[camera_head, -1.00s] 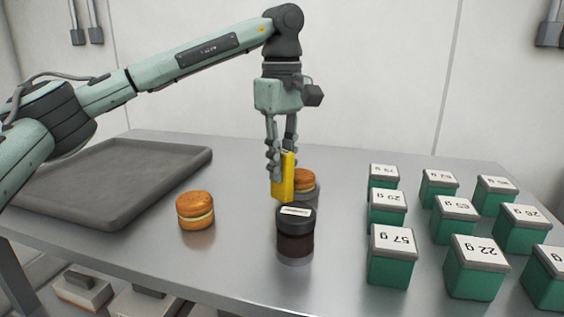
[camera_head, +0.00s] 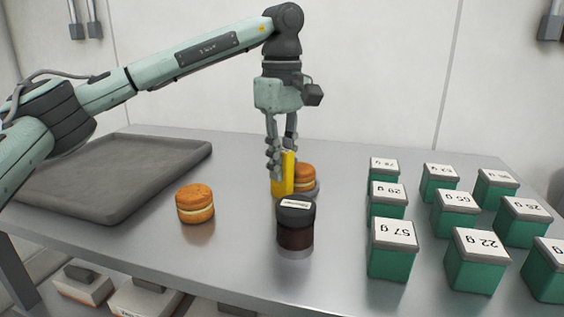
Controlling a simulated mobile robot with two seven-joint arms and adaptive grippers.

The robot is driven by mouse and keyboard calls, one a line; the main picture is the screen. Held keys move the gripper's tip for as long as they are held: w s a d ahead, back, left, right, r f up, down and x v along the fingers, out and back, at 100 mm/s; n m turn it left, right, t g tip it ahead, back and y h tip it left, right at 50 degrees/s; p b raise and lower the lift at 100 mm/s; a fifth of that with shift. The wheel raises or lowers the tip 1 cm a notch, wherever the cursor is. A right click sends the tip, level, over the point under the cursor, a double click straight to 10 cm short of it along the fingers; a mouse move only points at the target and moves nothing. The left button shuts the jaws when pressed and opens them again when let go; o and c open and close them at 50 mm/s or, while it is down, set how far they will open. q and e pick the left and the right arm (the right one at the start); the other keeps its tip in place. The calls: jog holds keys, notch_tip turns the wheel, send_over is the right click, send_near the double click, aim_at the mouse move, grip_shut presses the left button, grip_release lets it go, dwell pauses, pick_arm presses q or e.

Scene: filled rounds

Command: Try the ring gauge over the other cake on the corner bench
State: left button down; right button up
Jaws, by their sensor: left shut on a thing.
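My left gripper (camera_head: 282,172) is shut on an upright yellow piece (camera_head: 286,180), which I take as the ring gauge's handle. It is low over the bench (camera_head: 245,250). A round orange-brown cake with a pale filling (camera_head: 304,175) sits right behind and to the right of the yellow piece, partly hidden by it. Grey shows around the foot of this cake; I cannot tell whether it is the ring or a reflection. Another such cake (camera_head: 195,204) stands clear to the left. My right gripper is not in view.
A dark jar with a black lid (camera_head: 296,225) stands just in front of the held piece. Several green boxes with gram labels (camera_head: 390,258) fill the right side. A grey tray (camera_head: 125,205) lies at the left. Bench is free around the left cake.

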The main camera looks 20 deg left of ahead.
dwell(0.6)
pick_arm(q)
jog(key=shift+r+p, duration=1.15)
jog(key=shift+r, duration=0.2)
jog(key=shift+r+p, duration=0.35)
jog(key=shift+r, duration=3.2)
